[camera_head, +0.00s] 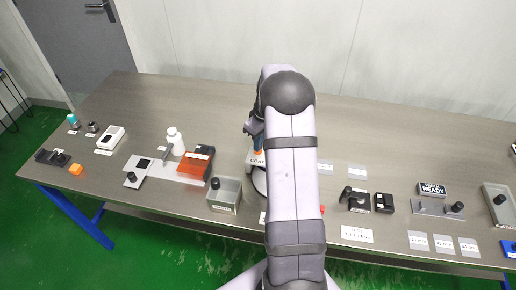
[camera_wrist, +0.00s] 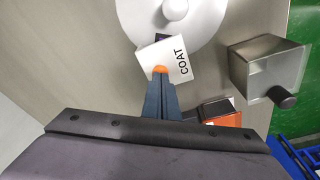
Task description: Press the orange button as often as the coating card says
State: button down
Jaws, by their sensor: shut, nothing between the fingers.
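The orange button (camera_wrist: 160,69) sits on a white block marked COAT (camera_wrist: 178,62) in the wrist view. My gripper (camera_wrist: 160,82) is shut and empty, its fingertips right at the button and partly covering it. Whether they touch it or hover just above, I cannot tell. In the head view a bit of the orange button (camera_head: 257,152) shows below my gripper (camera_head: 255,138), and my arm hides much of the station. A white card with print (camera_head: 357,234) lies right of my arm; its text is too small to read surely, so I cannot tell if it is the coating card.
A round white plate with a knob (camera_wrist: 175,10) adjoins the block. A grey open bin (camera_head: 225,194) with a dark knob and an orange-brown box (camera_head: 195,161) stand to the left. A READY sign (camera_head: 431,189) and small labelled cards (camera_head: 444,243) lie to the right.

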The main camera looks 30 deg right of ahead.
notch_tip(320, 180, up, 7)
jog(key=p, duration=0.5)
dwell(0.7)
dwell(0.6)
jog(key=r+p, duration=0.1)
jog(key=p, duration=0.1)
jog(key=shift+r+p, duration=0.25)
jog(key=shift+p, duration=0.05)
jog(key=shift+f, duration=0.2)
jog(key=shift+f+b, duration=2.4)
jog(key=shift+f, duration=0.8)
jog(key=shift+f, duration=0.3)
